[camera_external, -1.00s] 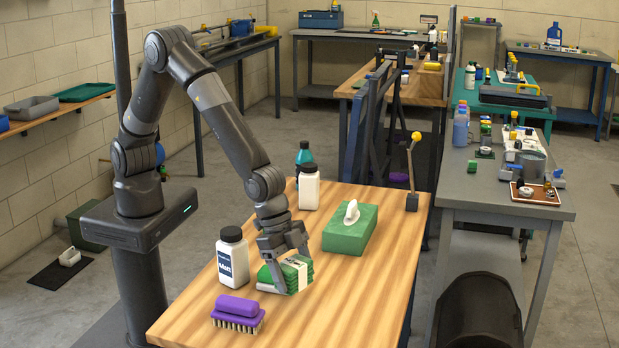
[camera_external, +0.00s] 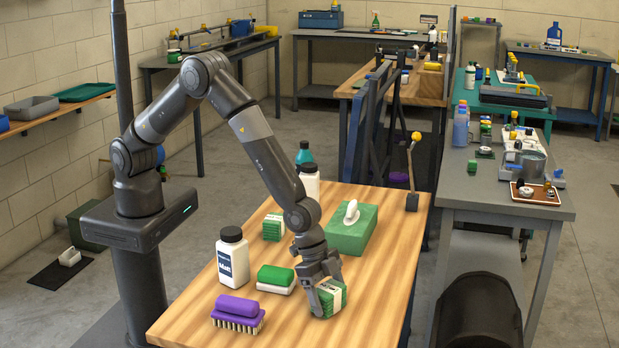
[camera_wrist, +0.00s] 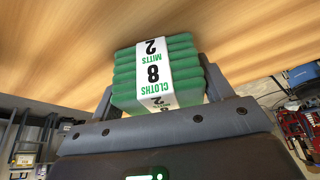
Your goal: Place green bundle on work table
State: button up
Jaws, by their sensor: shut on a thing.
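My gripper (camera_external: 322,296) is shut on a green bundle (camera_external: 331,298) of folded cloths with a white paper band. It holds the bundle at the right front part of the wooden table (camera_external: 300,330). In the wrist view the bundle (camera_wrist: 155,75) sits between the fingers, its band reading "CLOTHS 8 MITTS 2", with the wood grain beyond it. I cannot tell whether the bundle touches the tabletop. A second green bundle (camera_external: 273,227) with a white band stands farther back on the table.
Left of my gripper are a green-and-white block (camera_external: 276,279), a purple brush (camera_external: 238,309) and a white bottle (camera_external: 232,258). A green tissue box (camera_external: 350,232) stands behind it. The front right tabletop is clear.

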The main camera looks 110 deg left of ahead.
jog(key=o, duration=1)
jog(key=shift+f, duration=0.15)
jog(key=s+a+r+n, duration=0.1)
jog(key=s+a+r, duration=0.4)
jog(key=r, duration=0.5)
jog(key=s+a+r, duration=0.3)
jog(key=s+r, duration=0.5)
jog(key=r, duration=0.2)
jog(key=s+a+r+n, duration=0.1)
jog(key=s+a+r, duration=0.45)
jog(key=r, duration=0.55)
jog(key=s+a+r, duration=0.1)
jog(key=s+a, duration=0.1)
jog(key=s, duration=0.5)
jog(key=s+a+r+n+t+y, duration=0.1)
jog(key=s+a, duration=0.1)
jog(key=s, duration=0.6)
jog(key=s+a+r+n, duration=0.1)
jog(key=s+a, duration=0.1)
jog(key=s, duration=0.5)
jog(key=shift+s+a+r+y, duration=0.25)
jog(key=shift+s+r+y, duration=0.05)
jog(key=shift+y, duration=0.1)
